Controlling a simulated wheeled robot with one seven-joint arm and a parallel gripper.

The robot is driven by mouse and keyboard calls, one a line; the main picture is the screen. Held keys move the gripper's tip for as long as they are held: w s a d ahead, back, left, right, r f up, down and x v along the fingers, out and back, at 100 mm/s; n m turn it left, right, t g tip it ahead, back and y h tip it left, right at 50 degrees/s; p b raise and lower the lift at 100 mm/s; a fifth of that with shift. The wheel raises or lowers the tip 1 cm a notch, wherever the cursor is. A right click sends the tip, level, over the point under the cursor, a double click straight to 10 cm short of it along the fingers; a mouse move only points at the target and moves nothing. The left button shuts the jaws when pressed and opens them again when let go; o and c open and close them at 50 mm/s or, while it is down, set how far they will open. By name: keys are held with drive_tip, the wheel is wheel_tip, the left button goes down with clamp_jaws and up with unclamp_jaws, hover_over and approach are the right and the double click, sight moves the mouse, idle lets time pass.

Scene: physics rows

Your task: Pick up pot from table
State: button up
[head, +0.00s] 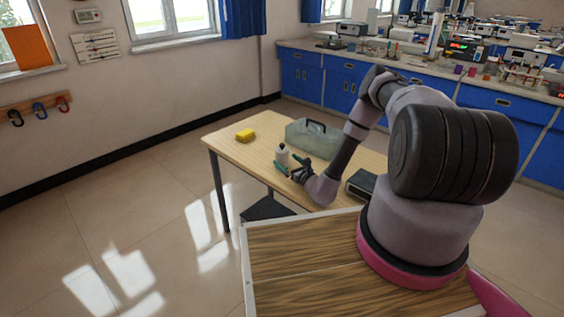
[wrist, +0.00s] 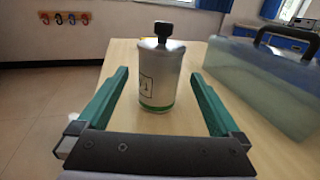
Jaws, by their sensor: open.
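The likely pot is a whitish-silver cylindrical container (wrist: 158,78) with a black knob on top, a dark square mark and a green band near its base. It stands upright on the wooden table (head: 235,152); in the head view the container (head: 283,155) is small, just beyond my gripper. My gripper (wrist: 158,100) is open, its two green fingers on either side of the container in the wrist view, with gaps on both sides. In the head view my gripper (head: 293,166) is low over the table. Whether the fingertips reach past the container I cannot tell.
A translucent grey-green case with a dark handle (wrist: 265,80) stands close on the right; it also shows in the head view (head: 312,137). A dark box (head: 362,183) sits right of my gripper. Blue cabinets (head: 340,85) line the back.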

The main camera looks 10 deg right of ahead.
sight(285, 158)
drive_tip(key=x, duration=0.4)
drive_tip(key=shift+w+a+r, duration=0.1)
drive_tip(key=shift+w+r, duration=0.1)
drive_tip(key=shift+w, duration=0.05)
drive_tip(key=shift+c, duration=0.3)
clamp_jaws()
